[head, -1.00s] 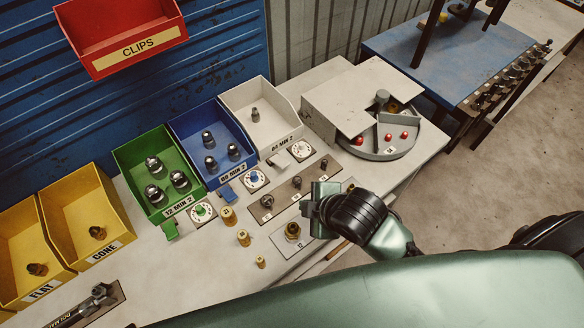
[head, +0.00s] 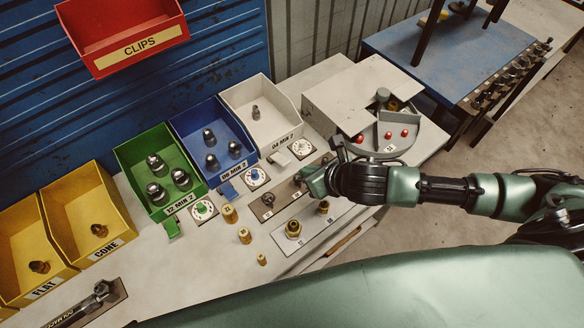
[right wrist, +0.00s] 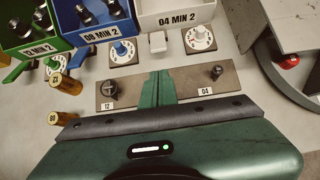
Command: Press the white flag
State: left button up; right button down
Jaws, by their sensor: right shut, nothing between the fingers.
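In the right wrist view the white flag (right wrist: 157,42) stands upright-looking between two dials, beyond the fingertips. My right gripper (head: 308,180) is shut and empty over the plate of dark fittings, and apart from the flag. Its green fingers (right wrist: 157,86) are together in the right wrist view and point toward the flag. My left gripper does not show.
A blue flag (head: 228,190) and a green flag (head: 173,228) stand by their own bins and dials. Loose brass fittings (head: 245,236) stand on the bench at left. A grey round fixture with red knobs (head: 372,150) is close to the right of my gripper.

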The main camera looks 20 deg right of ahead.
aim_at(280, 159)
dwell(0.3)
jog(key=p+x, duration=0.2)
jog(key=x, duration=0.8)
dwell(0.4)
